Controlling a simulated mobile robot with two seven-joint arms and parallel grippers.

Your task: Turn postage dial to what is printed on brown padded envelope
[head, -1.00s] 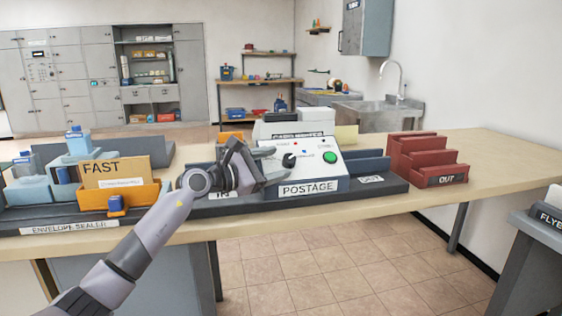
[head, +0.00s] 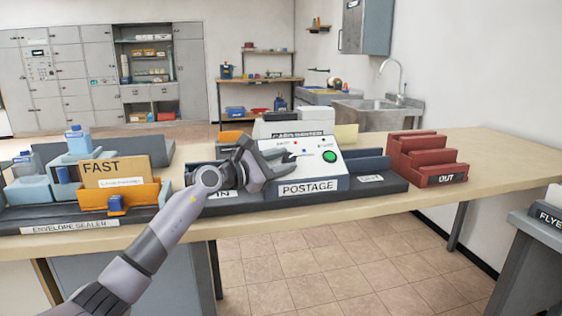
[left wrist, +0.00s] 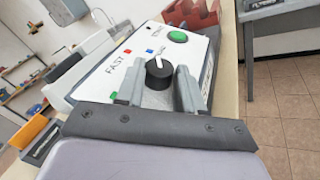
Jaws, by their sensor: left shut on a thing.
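The postage machine (head: 312,187) stands on the counter with a white sloped panel. My left gripper (head: 278,166) is over the panel's left part and hides the dial in the head view. In the left wrist view the black postage dial (left wrist: 158,73) sits between the fingers of my left gripper (left wrist: 158,88), which is shut on it. The dial's white mark points up in that view, towards the blue mark (left wrist: 150,50). The word FAST (left wrist: 116,63) is printed left of the dial. The brown envelope (head: 116,171), printed FAST, stands in an orange holder (head: 142,194). My right gripper is not in view.
A green button (head: 329,156) is on the panel right of the dial. A red OUT rack (head: 440,178) stands to the right. The envelope sealer (head: 68,226) is at the left. The counter's far right is clear.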

